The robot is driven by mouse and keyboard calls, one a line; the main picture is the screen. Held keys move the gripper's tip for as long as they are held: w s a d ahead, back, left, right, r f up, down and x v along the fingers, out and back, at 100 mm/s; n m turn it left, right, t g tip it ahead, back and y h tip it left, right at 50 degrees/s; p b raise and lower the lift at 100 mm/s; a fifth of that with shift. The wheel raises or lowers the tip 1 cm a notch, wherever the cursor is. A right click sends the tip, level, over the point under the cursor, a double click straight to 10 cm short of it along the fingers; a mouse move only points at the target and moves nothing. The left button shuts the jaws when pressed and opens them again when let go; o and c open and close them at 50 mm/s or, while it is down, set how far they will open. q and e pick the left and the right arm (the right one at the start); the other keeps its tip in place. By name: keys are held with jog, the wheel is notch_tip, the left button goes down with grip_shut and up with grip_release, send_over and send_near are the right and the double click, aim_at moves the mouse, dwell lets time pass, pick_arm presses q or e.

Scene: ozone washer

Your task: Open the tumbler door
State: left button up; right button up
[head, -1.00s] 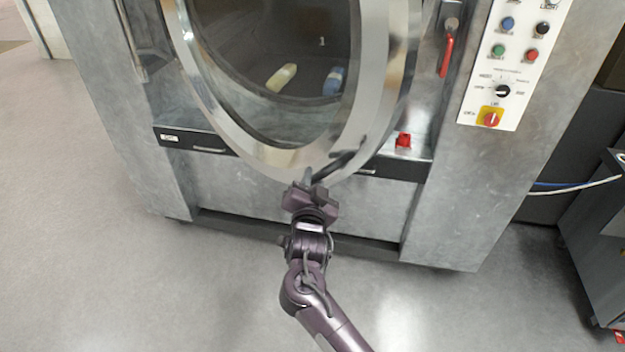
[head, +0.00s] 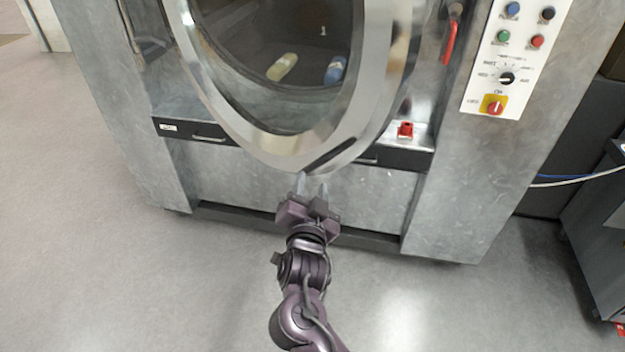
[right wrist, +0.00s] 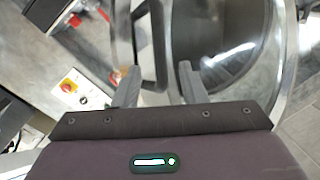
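The tumbler door (head: 375,75) is a large round glass door with a broad shiny metal rim. It appears to stand out from the machine front, but how far is hard to tell. Its dark bar handle (head: 332,150) sits on the lower right of the rim. My right gripper (head: 311,184) is open and empty, just below the handle in the head view. In the right wrist view the handle (right wrist: 158,45) shows between and beyond the open fingers of the right gripper (right wrist: 158,70); contact cannot be made out. My left gripper is not in view.
The grey metal machine (head: 455,205) fills the background. A control panel (head: 512,60) with buttons and a red-yellow switch is at right. A red handle (head: 449,42) and a red knob (head: 405,130) are beside the door. Floor at left (head: 80,220) is clear.

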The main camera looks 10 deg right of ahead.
jog(key=shift+s+a, duration=0.1)
jog(key=shift+s, duration=0.1)
jog(key=shift+c, duration=0.4)
